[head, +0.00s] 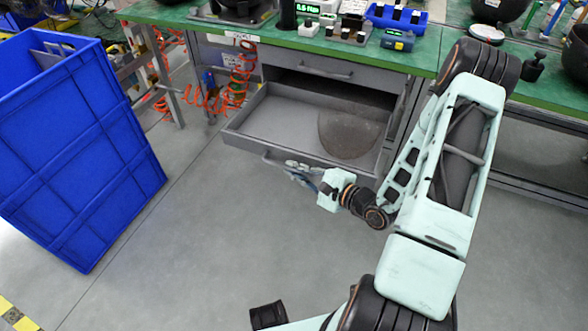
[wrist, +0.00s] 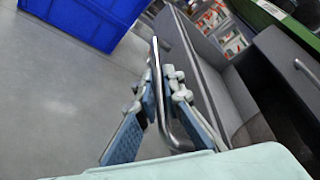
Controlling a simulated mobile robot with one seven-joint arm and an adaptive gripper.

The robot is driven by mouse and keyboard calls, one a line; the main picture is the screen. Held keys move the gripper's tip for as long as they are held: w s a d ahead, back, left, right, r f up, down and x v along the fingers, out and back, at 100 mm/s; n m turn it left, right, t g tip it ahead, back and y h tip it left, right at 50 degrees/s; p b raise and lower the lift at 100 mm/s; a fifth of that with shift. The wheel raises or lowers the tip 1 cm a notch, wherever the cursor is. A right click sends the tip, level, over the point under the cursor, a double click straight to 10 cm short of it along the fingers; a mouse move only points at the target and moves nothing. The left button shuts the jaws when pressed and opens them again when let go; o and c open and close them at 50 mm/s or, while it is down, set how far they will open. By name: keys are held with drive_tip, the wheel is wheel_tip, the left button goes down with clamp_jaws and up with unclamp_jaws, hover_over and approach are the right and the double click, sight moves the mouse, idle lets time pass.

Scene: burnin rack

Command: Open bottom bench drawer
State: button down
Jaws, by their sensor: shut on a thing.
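The bottom bench drawer (head: 268,113) is pulled out under the green bench, and its grey tray shows in the head view. A dark round shape (head: 350,133) shows in its right part. My gripper (head: 294,170) is at the drawer's front, at the metal bar handle (head: 272,160). In the wrist view the handle (wrist: 170,110) runs between the two fingers of my gripper (wrist: 157,100), which are shut on it. The drawer front (wrist: 200,85) is just right of the fingers. The closed upper drawer (head: 325,66) sits above it.
A large blue crate (head: 75,150) stands on the floor at the left. The green bench top (head: 210,22) carries several devices and bowls. Orange coiled hoses (head: 235,85) hang left of the drawer. The grey floor (head: 190,230) in front is clear.

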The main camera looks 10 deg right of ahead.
drive_tip(key=c, duration=2.3)
unclamp_jaws()
drive_tip(key=v, duration=1.2)
